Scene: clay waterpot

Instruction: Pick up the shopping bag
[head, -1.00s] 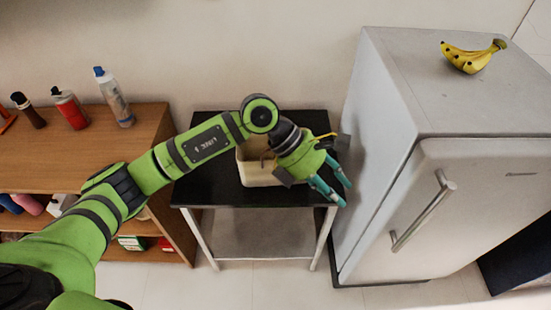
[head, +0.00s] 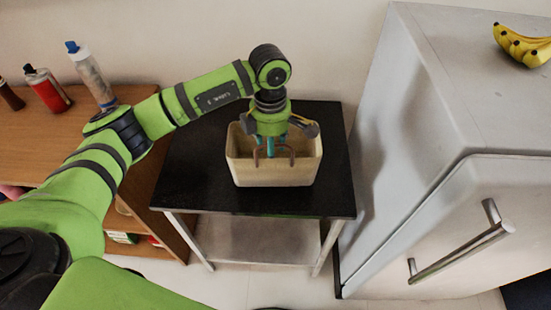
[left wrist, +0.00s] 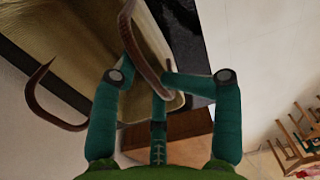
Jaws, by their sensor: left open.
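The shopping bag (head: 275,174) is a cream, open-topped bag with brown loop handles, standing upright on the black tabletop. My left gripper (head: 270,143) points down over the bag's opening, its teal fingers near the handles. In the left wrist view the bag (left wrist: 60,58) fills the upper left. One brown handle (left wrist: 140,62) runs between the spread fingers of the open gripper (left wrist: 149,73); I cannot tell whether it touches them. The other handle (left wrist: 38,88) lies to the left, outside the fingers. My right gripper is not in view.
The small black-topped table (head: 190,180) has bare room around the bag. A white fridge (head: 400,150) stands close on its right, with bananas (head: 522,46) on top. A wooden shelf (head: 40,140) with bottles, including a red one (head: 48,90), stands on the left.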

